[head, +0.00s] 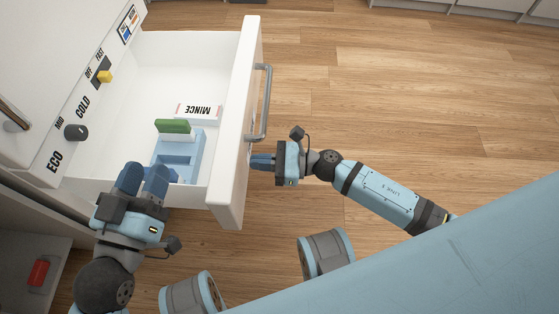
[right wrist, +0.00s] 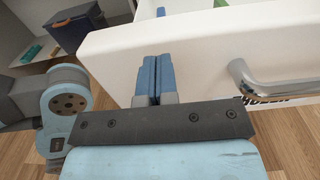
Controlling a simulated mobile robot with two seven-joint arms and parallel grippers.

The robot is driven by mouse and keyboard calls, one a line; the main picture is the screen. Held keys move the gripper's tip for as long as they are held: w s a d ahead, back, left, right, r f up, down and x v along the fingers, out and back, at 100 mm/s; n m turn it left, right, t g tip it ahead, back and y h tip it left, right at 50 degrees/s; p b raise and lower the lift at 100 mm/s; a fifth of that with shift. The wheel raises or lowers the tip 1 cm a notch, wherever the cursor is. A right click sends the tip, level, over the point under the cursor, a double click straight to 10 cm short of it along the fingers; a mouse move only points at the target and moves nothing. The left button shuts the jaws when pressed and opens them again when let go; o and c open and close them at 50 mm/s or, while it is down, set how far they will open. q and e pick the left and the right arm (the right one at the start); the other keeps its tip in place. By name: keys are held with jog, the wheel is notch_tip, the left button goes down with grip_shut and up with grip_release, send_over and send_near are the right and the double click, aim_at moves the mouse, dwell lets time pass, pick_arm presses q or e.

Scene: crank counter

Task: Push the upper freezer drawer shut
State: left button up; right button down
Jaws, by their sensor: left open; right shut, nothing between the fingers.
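The upper freezer drawer (head: 222,185) is white and stands pulled out, with a grey bar handle (head: 265,100) on its front. My right gripper (head: 254,161) is shut and empty, its blue fingertips at the outer face of the drawer front, below the handle in the head view. In the right wrist view the shut fingers (right wrist: 153,75) point at the drawer front (right wrist: 115,60), left of the handle (right wrist: 262,90); whether they touch it I cannot tell. My left gripper (head: 143,178) is open over the drawer's near side wall, next to the blue tray.
Inside the drawer are a blue tray (head: 180,147), a green block (head: 172,126) and a white MINCE box (head: 198,111). The freezer panel carries a dark knob (head: 76,132) and a yellow switch (head: 104,77). A red item (head: 39,272) lies lower left. Wood floor is clear to the right.

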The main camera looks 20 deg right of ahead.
aim_at(237, 161)
jog(key=shift+x, duration=1.4)
pick_arm(q)
jog(key=shift+w+f, duration=0.1)
jog(key=shift+f, duration=0.15)
jog(key=shift+a, duration=0.1)
pick_arm(e)
jog(key=shift+w+a, duration=0.1)
jog(key=shift+a, duration=0.05)
